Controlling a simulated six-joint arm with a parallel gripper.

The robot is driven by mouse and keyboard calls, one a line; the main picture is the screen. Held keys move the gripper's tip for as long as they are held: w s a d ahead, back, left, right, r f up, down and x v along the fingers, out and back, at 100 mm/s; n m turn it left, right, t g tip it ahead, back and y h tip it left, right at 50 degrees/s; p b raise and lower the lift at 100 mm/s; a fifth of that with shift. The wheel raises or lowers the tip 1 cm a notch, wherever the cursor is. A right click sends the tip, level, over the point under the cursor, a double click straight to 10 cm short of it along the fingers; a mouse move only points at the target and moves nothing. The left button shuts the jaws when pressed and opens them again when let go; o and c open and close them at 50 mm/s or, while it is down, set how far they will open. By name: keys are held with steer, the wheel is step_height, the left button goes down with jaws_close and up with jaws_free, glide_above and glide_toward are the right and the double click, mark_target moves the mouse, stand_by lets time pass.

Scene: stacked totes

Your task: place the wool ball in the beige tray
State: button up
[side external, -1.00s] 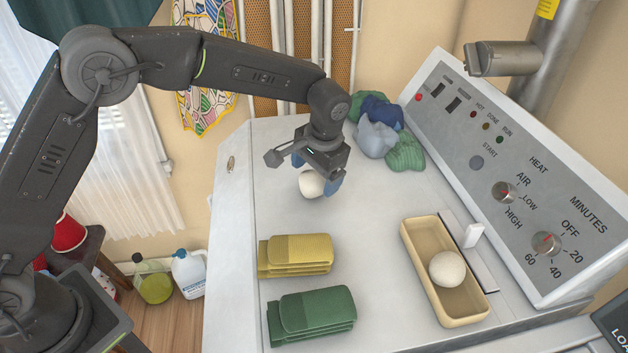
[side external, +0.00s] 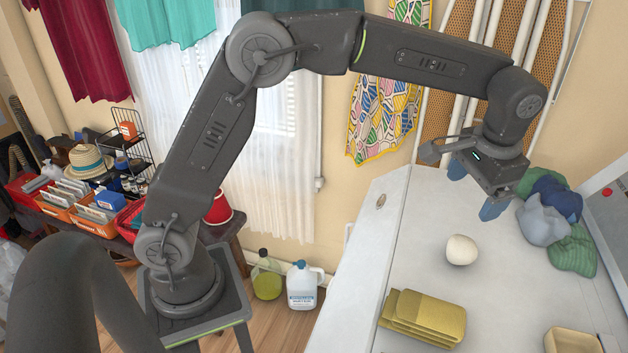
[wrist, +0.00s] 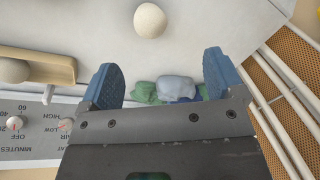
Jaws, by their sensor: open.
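A white wool ball (side external: 461,250) rests on the white machine top, in front of the dark bundled cloths; it also shows at the top of the wrist view (wrist: 150,20). My gripper (side external: 475,188) is open and empty, above and behind this ball, with its blue fingers apart. In the wrist view the fingers (wrist: 163,77) stand clear of the ball. The beige tray (side external: 572,343) is cut off at the lower right; in the wrist view its rim (wrist: 45,52) shows at the left. A second pale ball (wrist: 13,70) sits in the tray, partly cut off.
Blue, grey and green bundled cloths (side external: 547,222) lie beside my gripper at the back right. A folded yellow cloth stack (side external: 423,317) lies in front of the ball. The control panel (wrist: 30,128) borders the machine top. The surface around the ball is clear.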

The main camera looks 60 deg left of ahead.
steer(key=s+a+r+t+h, duration=0.1)
steer(key=s+a+r, duration=0.15)
steer(key=s, duration=0.35)
steer(key=s+a+r+n+t, duration=0.1)
steer(key=s+a+r, duration=0.1)
steer(key=s+a, duration=0.3)
steer(key=s+a+r+t+h, duration=0.1)
steer(key=s+a+r, duration=0.1)
steer(key=s, duration=0.5)
steer(key=s+a+f+n+t, duration=0.1)
steer(key=s+f, duration=0.3)
steer(key=s, duration=0.3)
steer(key=shift+s+a+t, duration=0.3)
steer(key=shift+a, duration=0.1)
steer(key=shift+o, duration=0.3)
steer(key=shift+s+f, duration=0.25)
steer(key=shift+s, duration=0.1)
